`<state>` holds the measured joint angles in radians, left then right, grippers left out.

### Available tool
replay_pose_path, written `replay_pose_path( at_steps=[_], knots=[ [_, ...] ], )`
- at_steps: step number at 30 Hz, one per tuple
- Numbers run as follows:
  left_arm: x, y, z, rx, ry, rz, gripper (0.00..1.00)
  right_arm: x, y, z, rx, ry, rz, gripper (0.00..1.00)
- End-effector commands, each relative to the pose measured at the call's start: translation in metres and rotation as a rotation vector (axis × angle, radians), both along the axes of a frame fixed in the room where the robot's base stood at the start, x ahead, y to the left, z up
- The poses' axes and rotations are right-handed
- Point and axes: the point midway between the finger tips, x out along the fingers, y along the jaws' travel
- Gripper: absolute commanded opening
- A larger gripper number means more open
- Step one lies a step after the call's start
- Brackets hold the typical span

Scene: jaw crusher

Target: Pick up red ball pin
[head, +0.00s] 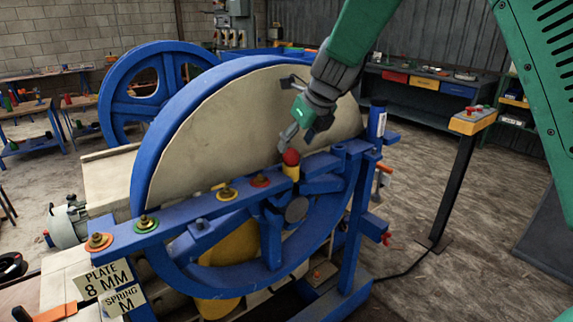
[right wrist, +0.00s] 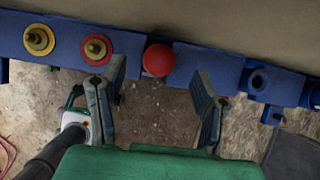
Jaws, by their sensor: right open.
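The red ball pin (head: 291,157) stands upright on the blue beam across the front of the big flywheel, its red ball above a yellow part. The red ball also shows in the right wrist view (right wrist: 158,59), between and just beyond the two fingertips. My right gripper (head: 287,137) is just above the ball in the head view. In the right wrist view my right gripper (right wrist: 160,72) has its fingers wide apart with nothing between them. I cannot tell how much height separates the fingers and the ball. My left gripper is not in view.
The blue beam (head: 180,229) carries several bolts with coloured washers left of the pin. The large flywheel (head: 215,130) rises close behind it. A post with a control box (head: 472,120) stands at right. Open floor lies between the machine and that post.

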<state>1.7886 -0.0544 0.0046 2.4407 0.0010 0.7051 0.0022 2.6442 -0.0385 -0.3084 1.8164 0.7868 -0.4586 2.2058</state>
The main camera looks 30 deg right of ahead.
Motion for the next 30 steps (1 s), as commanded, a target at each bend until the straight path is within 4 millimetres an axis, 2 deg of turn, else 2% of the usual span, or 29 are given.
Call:
replay_pose_path(
  at_steps=[12,21,26,30],
  knots=[
    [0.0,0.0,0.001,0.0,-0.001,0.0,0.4,0.025,0.007,-0.044,0.003,0.002,0.0,0.56],
    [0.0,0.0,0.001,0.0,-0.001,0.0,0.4,0.026,0.011,-0.045,-0.001,-0.001,0.0,0.56],
    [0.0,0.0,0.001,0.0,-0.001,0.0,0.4,0.027,0.01,-0.046,0.0,0.0,0.001,0.0],
    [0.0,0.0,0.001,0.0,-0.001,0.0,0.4,0.027,0.009,-0.047,0.003,0.0,0.001,0.0]
  ],
)
